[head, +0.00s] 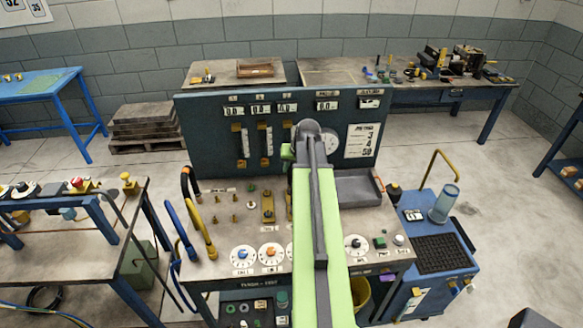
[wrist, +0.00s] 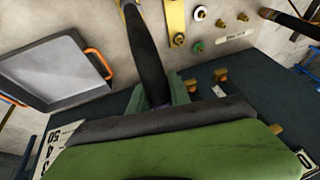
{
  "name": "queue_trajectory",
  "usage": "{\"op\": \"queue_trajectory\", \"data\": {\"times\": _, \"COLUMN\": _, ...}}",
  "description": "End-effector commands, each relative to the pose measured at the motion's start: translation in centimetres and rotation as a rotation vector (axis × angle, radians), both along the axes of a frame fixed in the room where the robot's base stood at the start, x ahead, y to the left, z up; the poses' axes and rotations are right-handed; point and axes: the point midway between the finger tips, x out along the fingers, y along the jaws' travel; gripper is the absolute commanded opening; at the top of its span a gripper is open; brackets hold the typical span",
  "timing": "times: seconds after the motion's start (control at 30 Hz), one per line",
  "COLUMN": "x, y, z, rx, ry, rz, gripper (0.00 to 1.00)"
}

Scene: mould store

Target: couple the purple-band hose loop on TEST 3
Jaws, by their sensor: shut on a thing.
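My gripper (wrist: 158,94) is shut on a black hose (wrist: 146,48) in the wrist view. The hose runs from the jaws up to the top edge of the picture. A faint purple tint shows on it at the jaws, but the band is mostly hidden. In the head view my arm reaches over the middle of the test bench (head: 228,183), and my gripper is largely hidden behind it. Brass fittings stand on the bench top, one tall brass block (head: 267,207) left of my arm. The TEST 3 label cannot be read for certain in either view.
A grey tray (head: 357,187) lies right of my arm; it also shows in the wrist view (wrist: 50,75). An upright gauge panel (head: 220,130) closes the bench's back. Blue and yellow hoses (head: 202,232) hang at its left end. A blue cart (head: 435,270) stands right.

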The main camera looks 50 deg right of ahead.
Motion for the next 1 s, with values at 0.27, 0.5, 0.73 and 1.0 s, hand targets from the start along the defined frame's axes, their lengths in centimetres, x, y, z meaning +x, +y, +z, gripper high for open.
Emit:
{"op": "queue_trajectory", "data": {"times": 0.27, "x": -0.2, "y": -0.1, "z": -0.1, "rx": -0.002, "ry": 0.005, "rz": -0.002, "gripper": 0.48}}
{"op": "queue_trajectory", "data": {"times": 0.5, "x": -0.2, "y": -0.1, "z": -0.1, "rx": -0.001, "ry": 0.004, "rz": -0.001, "gripper": 0.48}}
{"op": "queue_trajectory", "data": {"times": 0.73, "x": -0.6, "y": 0.1, "z": 1.4, "rx": -0.001, "ry": 0.003, "rz": -0.001, "gripper": 0.48}}
{"op": "queue_trajectory", "data": {"times": 1.0, "x": -2.7, "y": 0.8, "z": 6.8, "rx": -0.001, "ry": 0.004, "rz": -0.001, "gripper": 0.48}}
